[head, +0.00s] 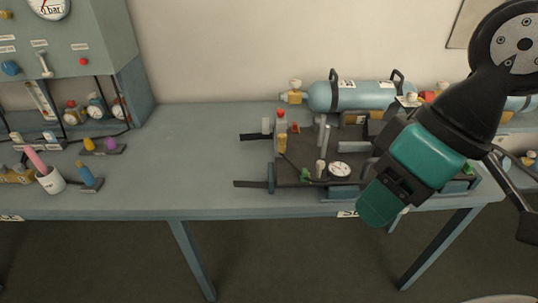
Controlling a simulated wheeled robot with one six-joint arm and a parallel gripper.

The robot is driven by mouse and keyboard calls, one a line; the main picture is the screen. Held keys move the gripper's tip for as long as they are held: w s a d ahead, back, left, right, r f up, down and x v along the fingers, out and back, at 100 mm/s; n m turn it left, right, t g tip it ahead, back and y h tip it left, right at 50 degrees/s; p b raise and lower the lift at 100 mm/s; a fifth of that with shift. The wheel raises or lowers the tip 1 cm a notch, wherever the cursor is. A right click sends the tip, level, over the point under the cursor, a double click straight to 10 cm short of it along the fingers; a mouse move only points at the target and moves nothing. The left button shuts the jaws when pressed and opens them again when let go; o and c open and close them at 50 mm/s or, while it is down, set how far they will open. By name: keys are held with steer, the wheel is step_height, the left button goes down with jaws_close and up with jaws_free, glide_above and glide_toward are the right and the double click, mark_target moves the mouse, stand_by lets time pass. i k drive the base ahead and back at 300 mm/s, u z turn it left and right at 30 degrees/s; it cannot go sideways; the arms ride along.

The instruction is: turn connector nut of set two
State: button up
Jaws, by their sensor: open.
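A breathing set lies on the bench in the middle right, with a dark backplate (310,172) and a pale blue cylinder (352,96) behind it. A brass fitting with a pale knob (293,96) is at the cylinder's left end. Another brass fitting (282,143) stands at the backplate's left; I cannot tell which is the connector nut. A round gauge (340,170) lies near the front. The bench label is too hidden to read a set number. My gripper (380,204), teal and black, hangs over the set's right part, hiding some of it. It is open, apart from the left-end fittings; its fingertips are not clearly visible.
A grey test cabinet (95,38) with gauges stands at the left. A white cup (51,181) and small bottles are in front of it. Part of another cylinder (519,104) shows at the right. The bench (195,160) is clear between cabinet and set.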

mark_target(266, 126)
steer(key=u, duration=1.35)
steer(key=i, duration=1.5)
steer(key=z, duration=0.9)
steer(key=k, duration=0.1)
steer(key=z, duration=0.05)
